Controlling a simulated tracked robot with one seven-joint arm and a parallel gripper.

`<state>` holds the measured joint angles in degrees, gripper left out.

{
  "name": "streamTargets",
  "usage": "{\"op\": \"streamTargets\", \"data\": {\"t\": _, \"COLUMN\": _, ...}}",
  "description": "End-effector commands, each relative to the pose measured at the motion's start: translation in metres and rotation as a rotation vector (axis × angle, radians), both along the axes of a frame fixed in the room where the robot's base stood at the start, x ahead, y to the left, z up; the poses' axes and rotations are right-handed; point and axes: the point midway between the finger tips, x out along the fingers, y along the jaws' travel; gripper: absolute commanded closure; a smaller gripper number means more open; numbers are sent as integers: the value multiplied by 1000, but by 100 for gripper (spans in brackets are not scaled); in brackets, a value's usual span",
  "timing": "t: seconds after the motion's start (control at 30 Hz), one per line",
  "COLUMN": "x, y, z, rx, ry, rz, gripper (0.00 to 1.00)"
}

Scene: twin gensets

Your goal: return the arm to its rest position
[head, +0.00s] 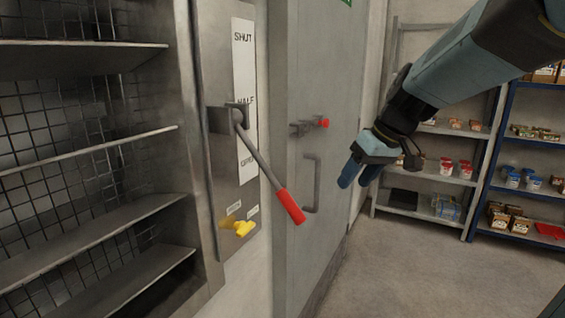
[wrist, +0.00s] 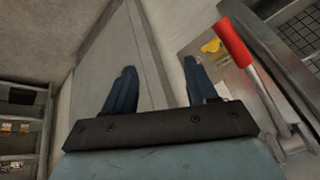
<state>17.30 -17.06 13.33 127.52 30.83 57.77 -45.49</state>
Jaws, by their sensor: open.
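My gripper (head: 358,176) hangs in front of the grey door, at the end of my blue arm reaching in from the upper right. In the wrist view its two blue fingers (wrist: 160,90) are apart with nothing between them. A lever with a red grip (head: 290,206) slants down and right from its pivot on a metal panel (head: 208,100). In the wrist view the red grip (wrist: 235,42) is to the right of the fingers, apart from them.
A yellow knob (head: 242,228) sits below the lever. The grey door (head: 325,100) has a handle (head: 312,185) and a red-tipped latch (head: 322,123). Stocked shelves (head: 530,165) stand at right. Floor (head: 410,270) before them is clear.

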Motion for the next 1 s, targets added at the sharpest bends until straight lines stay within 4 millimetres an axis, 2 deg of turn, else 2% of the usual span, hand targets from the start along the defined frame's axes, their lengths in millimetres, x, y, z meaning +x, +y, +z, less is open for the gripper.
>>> {"op": "streamTargets", "data": {"t": 0.03, "x": -16, "y": -2, "z": 1, "rx": -29, "ry": -3, "rz": -33, "gripper": 43}}
{"op": "streamTargets", "data": {"t": 0.2, "x": -61, "y": -19, "z": 1, "rx": -106, "ry": -11, "rz": -173, "gripper": 43}}
{"op": "streamTargets", "data": {"t": 0.5, "x": -128, "y": -54, "z": -5, "rx": -170, "ry": -78, "rz": -414, "gripper": 43}}
{"op": "streamTargets", "data": {"t": 0.7, "x": -148, "y": -69, "z": -9, "rx": -170, "ry": -114, "rz": -503, "gripper": 43}}
{"op": "streamTargets", "data": {"t": 1.0, "x": -152, "y": -72, "z": -11, "rx": -171, "ry": -120, "rz": -525, "gripper": 43}}
